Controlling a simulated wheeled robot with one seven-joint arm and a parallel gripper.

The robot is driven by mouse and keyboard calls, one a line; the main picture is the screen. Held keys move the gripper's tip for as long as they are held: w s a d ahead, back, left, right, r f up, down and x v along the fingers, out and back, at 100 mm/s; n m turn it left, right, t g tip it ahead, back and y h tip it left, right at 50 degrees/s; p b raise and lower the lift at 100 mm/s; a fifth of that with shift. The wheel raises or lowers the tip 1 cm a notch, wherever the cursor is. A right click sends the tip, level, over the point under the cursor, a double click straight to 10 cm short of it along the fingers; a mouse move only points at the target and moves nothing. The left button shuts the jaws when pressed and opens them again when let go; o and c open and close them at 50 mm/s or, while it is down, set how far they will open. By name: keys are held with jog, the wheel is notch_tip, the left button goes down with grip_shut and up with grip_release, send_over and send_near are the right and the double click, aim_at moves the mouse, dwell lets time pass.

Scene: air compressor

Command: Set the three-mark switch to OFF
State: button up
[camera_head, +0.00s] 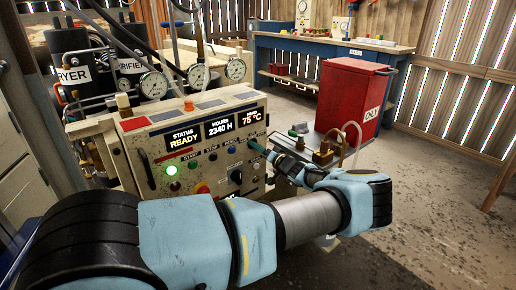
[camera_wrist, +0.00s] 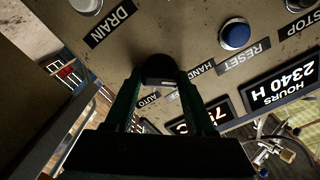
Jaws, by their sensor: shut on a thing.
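The three-mark switch shows in the wrist view as a dark, rounded knob (camera_wrist: 160,68) on the beige panel. The HAND label (camera_wrist: 202,69) lies to its right and the AUTO label (camera_wrist: 149,100) below it. The third mark is not readable, and the way the knob points is hard to tell. My gripper (camera_wrist: 160,82) is shut on the knob, one finger on each side. In the head view my gripper (camera_head: 262,149) reaches the right part of the control panel (camera_head: 146,149), and the switch is hidden there.
The RESET label (camera_wrist: 243,58) and a blue button (camera_wrist: 235,35) lie right of the switch. The DRAIN label (camera_wrist: 110,25) is at upper left. The displays read READY (camera_head: 182,139), 2340 H and 75 °C.

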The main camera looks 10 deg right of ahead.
grip_shut()
jog(key=m+b, duration=0.2)
jog(key=m, duration=0.7)
jog(key=shift+m+b, duration=0.3)
jog(key=shift+b, duration=0.1)
jog(key=shift+d, duration=0.1)
dwell(0.4)
jog(key=o, duration=1.1)
grip_release()
jog(key=shift+c, duration=0.2)
